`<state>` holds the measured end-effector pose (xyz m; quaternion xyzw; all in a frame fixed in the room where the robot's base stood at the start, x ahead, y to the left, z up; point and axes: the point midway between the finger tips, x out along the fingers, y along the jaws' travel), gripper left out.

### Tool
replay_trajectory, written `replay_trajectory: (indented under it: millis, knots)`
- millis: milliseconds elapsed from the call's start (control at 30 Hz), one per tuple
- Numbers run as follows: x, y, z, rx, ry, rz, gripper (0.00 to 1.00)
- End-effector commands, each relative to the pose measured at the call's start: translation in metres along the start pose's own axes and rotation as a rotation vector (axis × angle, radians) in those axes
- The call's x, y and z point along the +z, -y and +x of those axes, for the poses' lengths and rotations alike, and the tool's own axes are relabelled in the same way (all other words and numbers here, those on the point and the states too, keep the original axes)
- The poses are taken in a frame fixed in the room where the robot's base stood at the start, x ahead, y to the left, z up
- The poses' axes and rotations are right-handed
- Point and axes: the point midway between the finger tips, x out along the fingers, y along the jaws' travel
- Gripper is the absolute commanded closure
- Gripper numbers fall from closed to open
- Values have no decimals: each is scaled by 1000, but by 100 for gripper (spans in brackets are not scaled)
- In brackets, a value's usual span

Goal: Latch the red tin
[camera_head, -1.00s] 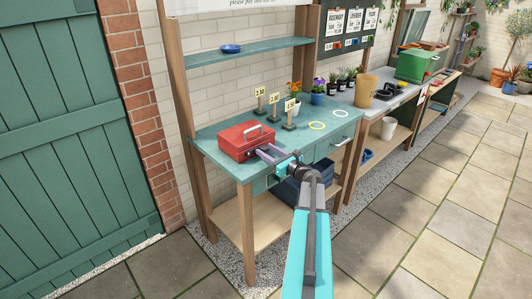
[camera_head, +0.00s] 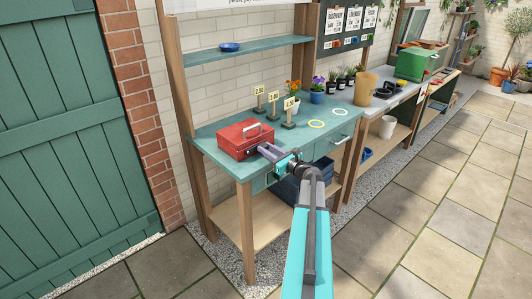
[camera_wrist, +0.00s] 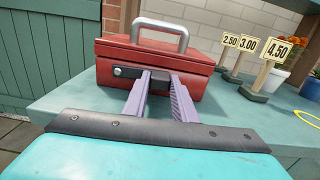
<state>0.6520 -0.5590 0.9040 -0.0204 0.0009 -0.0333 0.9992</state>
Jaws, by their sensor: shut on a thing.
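The red tin (camera_head: 240,136) stands on the green bench top with its lid down and its grey carry handle (camera_wrist: 160,30) upright. It fills the upper middle of the wrist view (camera_wrist: 120,52). A dark latch (camera_wrist: 158,84) is at the middle of its front face. My gripper (camera_head: 266,148) is at the tin's front. In the wrist view its two purple-grey fingers (camera_wrist: 161,80) stand on either side of the latch and are shut on it. Whether the latch is fully fastened is hard to tell.
Price signs (camera_wrist: 264,63) stand on the bench right of the tin, with potted flowers (camera_head: 317,92) behind. A shelf (camera_head: 250,50) with a blue dish (camera_head: 229,47) runs above. Dark crates sit below.

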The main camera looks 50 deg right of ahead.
Motion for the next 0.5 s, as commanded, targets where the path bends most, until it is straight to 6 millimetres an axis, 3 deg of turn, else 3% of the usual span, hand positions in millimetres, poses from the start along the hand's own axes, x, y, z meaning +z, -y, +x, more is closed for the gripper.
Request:
replay_trajectory:
  millis: [500]
  knots:
    - [18, -6, 1, 2, 5, -292, 100]
